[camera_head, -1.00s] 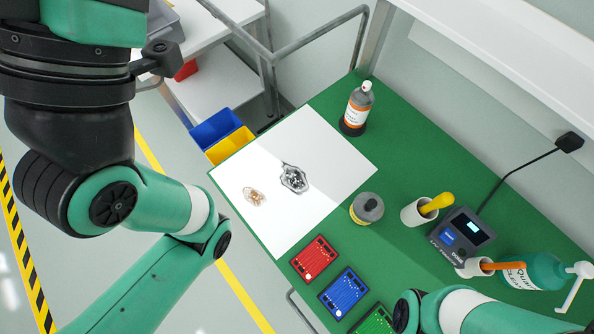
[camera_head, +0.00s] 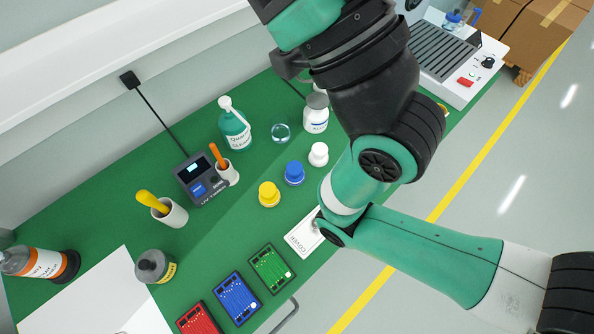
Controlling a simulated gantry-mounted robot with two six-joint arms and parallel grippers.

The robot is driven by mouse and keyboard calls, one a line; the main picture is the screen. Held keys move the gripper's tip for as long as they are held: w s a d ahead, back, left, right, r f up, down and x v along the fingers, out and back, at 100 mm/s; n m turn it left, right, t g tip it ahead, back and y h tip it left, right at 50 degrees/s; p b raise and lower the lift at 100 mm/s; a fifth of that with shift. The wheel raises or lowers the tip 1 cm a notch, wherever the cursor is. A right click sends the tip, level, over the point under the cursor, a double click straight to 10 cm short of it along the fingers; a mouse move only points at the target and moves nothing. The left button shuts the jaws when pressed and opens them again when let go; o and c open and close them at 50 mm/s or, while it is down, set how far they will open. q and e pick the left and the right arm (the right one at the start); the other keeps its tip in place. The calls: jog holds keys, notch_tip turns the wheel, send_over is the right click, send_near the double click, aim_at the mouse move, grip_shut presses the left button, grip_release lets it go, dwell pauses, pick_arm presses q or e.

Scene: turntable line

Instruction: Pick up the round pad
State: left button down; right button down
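I cannot pick out a thing that is surely the round pad. A small clear round dish (camera_head: 281,132) lies on the green table in the upper middle, between two bottles. Three round-topped pieces stand below it: yellow (camera_head: 269,194), blue (camera_head: 294,172) and white (camera_head: 318,154). My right arm crosses the right half of the view and hides part of the table. Its forearm leaves the frame at the lower right, so its gripper is out of view. My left arm and gripper are not in view.
A teal pump bottle (camera_head: 235,128), a white jar (camera_head: 316,114) and a digital device (camera_head: 196,180) stand along the back. A machine (camera_head: 447,62) stands at far right.

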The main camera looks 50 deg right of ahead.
dwell(0.4)
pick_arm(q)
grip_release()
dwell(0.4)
